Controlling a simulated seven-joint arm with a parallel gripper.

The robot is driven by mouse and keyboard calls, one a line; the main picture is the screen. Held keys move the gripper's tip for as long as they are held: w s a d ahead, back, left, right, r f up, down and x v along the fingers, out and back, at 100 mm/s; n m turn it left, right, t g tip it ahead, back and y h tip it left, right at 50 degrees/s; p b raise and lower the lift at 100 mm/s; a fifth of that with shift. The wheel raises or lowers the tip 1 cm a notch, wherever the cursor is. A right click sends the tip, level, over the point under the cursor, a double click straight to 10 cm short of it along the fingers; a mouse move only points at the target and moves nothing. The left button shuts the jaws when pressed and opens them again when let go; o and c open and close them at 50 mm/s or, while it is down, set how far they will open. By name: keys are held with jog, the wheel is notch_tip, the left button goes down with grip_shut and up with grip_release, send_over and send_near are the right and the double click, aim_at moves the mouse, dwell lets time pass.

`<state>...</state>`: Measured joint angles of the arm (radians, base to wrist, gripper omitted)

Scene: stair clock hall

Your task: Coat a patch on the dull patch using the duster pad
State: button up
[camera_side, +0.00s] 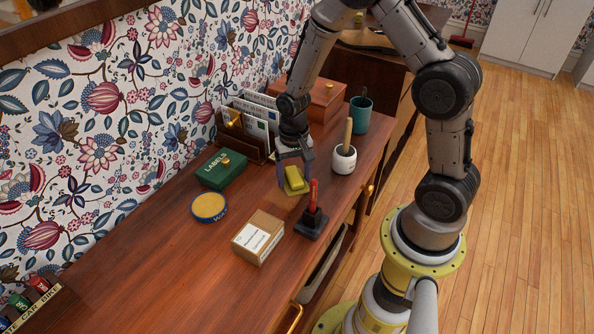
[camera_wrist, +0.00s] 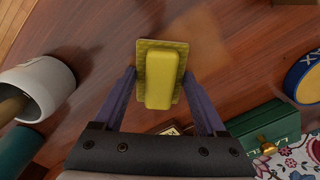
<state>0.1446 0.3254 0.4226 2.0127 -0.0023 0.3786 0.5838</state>
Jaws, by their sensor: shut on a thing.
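The duster pad is a yellow block on a flat, wider yellow base (camera_wrist: 161,75). It also shows in the side view (camera_side: 294,182), low over the desk top. My gripper (camera_side: 293,172) is shut on the pad, with one purple-grey finger on each side of it in the wrist view (camera_wrist: 160,86). I cannot tell whether the pad's underside touches the wood. A faint, paler area of the wood (camera_wrist: 206,42) shows beside the pad in the wrist view and may be the dull patch. In the side view I cannot make out its outline.
The wooden desk (camera_side: 150,265) holds a white pot with a wooden handle (camera_side: 343,160), a dark stand with a red handle (camera_side: 312,215), a parcel box (camera_side: 258,237), a round wax tin (camera_side: 209,207), a green labels box (camera_side: 221,169), a letter rack (camera_side: 240,135) and a teal cup (camera_side: 359,115).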

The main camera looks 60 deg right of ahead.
aim_at(277, 206)
jog(key=shift+a, duration=4.25)
jog(key=shift+d, duration=5.5)
jog(key=shift+d+r, duration=0.15)
jog(key=shift+d, duration=0.05)
notch_tip(277, 206, up, 8)
